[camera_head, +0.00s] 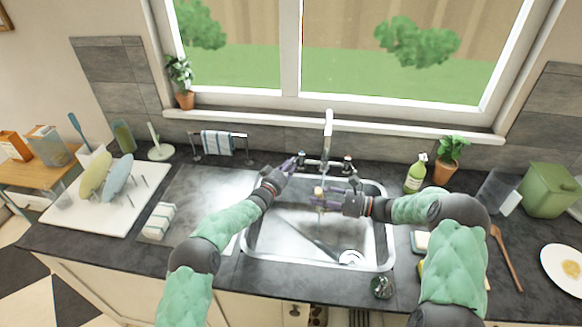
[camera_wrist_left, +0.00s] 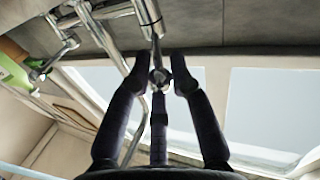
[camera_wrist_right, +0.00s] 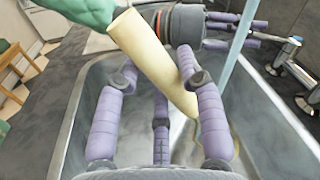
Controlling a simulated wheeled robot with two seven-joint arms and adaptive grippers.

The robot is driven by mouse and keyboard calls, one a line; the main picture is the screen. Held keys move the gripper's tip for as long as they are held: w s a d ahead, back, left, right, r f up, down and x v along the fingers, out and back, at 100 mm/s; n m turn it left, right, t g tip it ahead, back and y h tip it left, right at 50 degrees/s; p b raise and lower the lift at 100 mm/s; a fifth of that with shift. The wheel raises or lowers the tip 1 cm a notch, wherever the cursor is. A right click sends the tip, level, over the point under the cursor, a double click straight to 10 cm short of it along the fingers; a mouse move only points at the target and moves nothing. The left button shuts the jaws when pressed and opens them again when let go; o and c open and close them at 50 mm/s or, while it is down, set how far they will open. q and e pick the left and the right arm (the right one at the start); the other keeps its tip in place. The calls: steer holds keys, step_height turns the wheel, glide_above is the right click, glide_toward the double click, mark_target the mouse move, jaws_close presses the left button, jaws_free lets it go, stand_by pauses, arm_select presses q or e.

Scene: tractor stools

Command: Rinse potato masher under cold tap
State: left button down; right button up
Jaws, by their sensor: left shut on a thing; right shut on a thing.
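The potato masher's pale handle (camera_wrist_right: 152,48) passes between the fingers of my right gripper (camera_wrist_right: 155,72), which is shut on it over the sink. In the head view its pale end (camera_head: 318,190) shows at my right gripper (camera_head: 322,198); I cannot make out its head. My left gripper (camera_head: 293,163) is shut on a metal tap lever (camera_wrist_left: 160,76) behind the sink. The tall chrome tap (camera_head: 328,135) stands at the back of the sink. A pale blue water stream (camera_wrist_right: 238,55) falls close beside the masher handle.
The steel sink (camera_head: 386,225) has a dark diagonal shape and a round pale piece (camera_head: 350,257) at its bottom; I cannot tell if they join. A green soap bottle (camera_head: 415,175) stands right. A dish rack (camera_head: 75,207) stands left. The drainboard (camera_head: 205,190) is mostly clear.

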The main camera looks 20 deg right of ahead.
arm_select(q)
steer(key=shift+w+a+r+m+g+h, duration=0.15)
steer(key=shift+w+m+g+h, duration=0.15)
steer(key=shift+m+g+h, duration=0.15)
steer(key=c, duration=1.1)
jaws_free()
step_height(320, 180, up, 10)
steer(key=shift+f, duration=0.1)
